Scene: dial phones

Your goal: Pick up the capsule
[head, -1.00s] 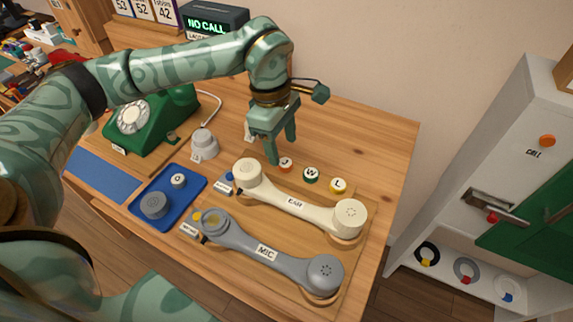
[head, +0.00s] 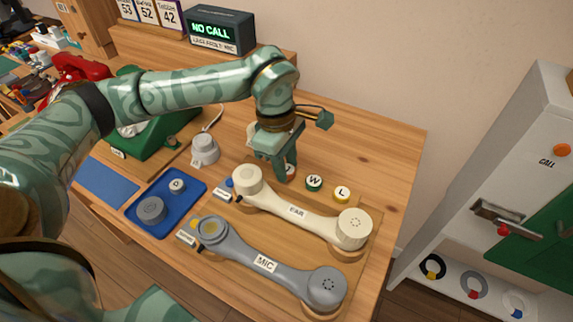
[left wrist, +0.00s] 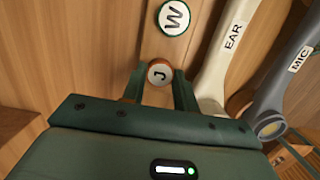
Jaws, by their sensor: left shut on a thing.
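Several round lettered capsules stand in a row on the wooden table behind the cream handset. The capsule marked J (head: 290,170) has an orange ring and is mostly hidden by my left gripper (head: 283,174) in the head view. In the left wrist view its white top (left wrist: 160,73) shows between the two green fingers (left wrist: 160,90), which are shut on it. It appears to be at table level. The W capsule (head: 314,182) has a green ring, and the L capsule (head: 342,193) has a yellow ring. Both stand clear of the gripper.
The cream EAR handset (head: 298,212) and grey MIC handset (head: 265,263) lie on a wooden board in front. A blue tray (head: 189,207) with grey parts, a grey cup-like part (head: 204,150) and a green phone (head: 160,138) are to the left.

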